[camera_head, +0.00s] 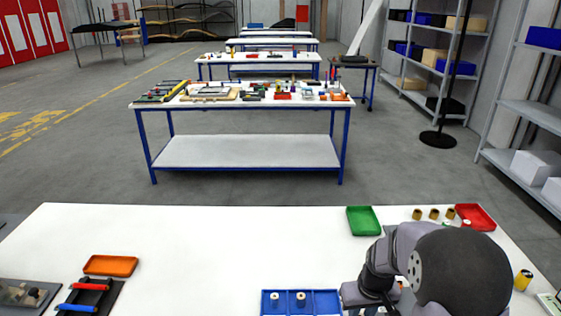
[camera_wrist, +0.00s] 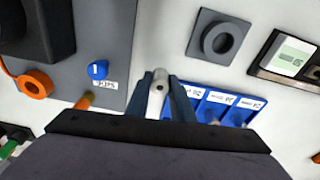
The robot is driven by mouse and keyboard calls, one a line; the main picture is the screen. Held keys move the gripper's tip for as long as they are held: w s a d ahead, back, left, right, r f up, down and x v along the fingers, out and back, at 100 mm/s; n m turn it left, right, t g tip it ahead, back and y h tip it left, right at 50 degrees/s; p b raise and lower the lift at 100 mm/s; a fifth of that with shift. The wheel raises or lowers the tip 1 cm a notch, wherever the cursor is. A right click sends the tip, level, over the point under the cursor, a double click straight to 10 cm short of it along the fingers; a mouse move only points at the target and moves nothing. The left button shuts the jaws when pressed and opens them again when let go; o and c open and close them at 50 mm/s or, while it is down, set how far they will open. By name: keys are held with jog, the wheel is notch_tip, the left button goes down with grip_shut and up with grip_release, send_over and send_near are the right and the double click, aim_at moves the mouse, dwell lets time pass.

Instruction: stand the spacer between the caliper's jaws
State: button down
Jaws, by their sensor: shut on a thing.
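My gripper (camera_wrist: 160,79) shows in the wrist view with its two dark fingers shut on a pale grey cylindrical piece with a small dark hole, which looks like the spacer (camera_wrist: 157,93). The spacer sticks up between the fingers, over the gap between a grey plate and a blue tray. In the head view my arm hides the gripper and the spacer. I cannot clearly make out the caliper or its jaws in either view.
The blue compartment tray (camera_wrist: 194,90) also shows in the head view (camera_head: 323,300), with two small pale pieces in it. The grey plate (camera_wrist: 105,20) carries a blue knob (camera_wrist: 98,70). A grey square block with a ring (camera_wrist: 219,40) and a display device (camera_wrist: 287,57) lie right.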

jog(key=shift+s+d+f+m, duration=0.2)
jog(key=shift+s+d+m, duration=0.3)
jog(key=shift+s+d, duration=0.45)
jog(key=shift+w+a+r, duration=0.1)
jog(key=shift+w+a, duration=0.15)
jog(key=shift+w, duration=0.15)
jog(key=w+a+r, duration=0.1)
jog(key=w+a, duration=0.1)
jog(key=w, duration=0.1)
jog(key=w+a+r, duration=0.1)
jog(key=w+a, duration=0.2)
jog(key=w, duration=0.1)
jog(key=w+a+r, duration=0.1)
jog(key=w+a, duration=0.2)
jog(key=shift+w+a, duration=0.25)
jog(key=shift+w, duration=0.15)
notch_tip(320, 180, up, 3)
send_over(286, 285)
jog(key=d, duration=0.1)
jog(key=shift+s+a+f+p, duration=0.15)
jog(key=shift+f+p, duration=0.4)
jog(key=shift+f, duration=1)
jog(key=shift+a+f+p, duration=0.15)
jog(key=shift+f+p, duration=0.35)
jog(key=shift+f, duration=1.1)
jog(key=shift+s+a+f+p, duration=0.15)
jog(key=shift+f+p, duration=0.4)
jog(key=shift+f, duration=1)
jog(key=shift+w+f, duration=0.1)
jog(key=shift+f, duration=0.05)
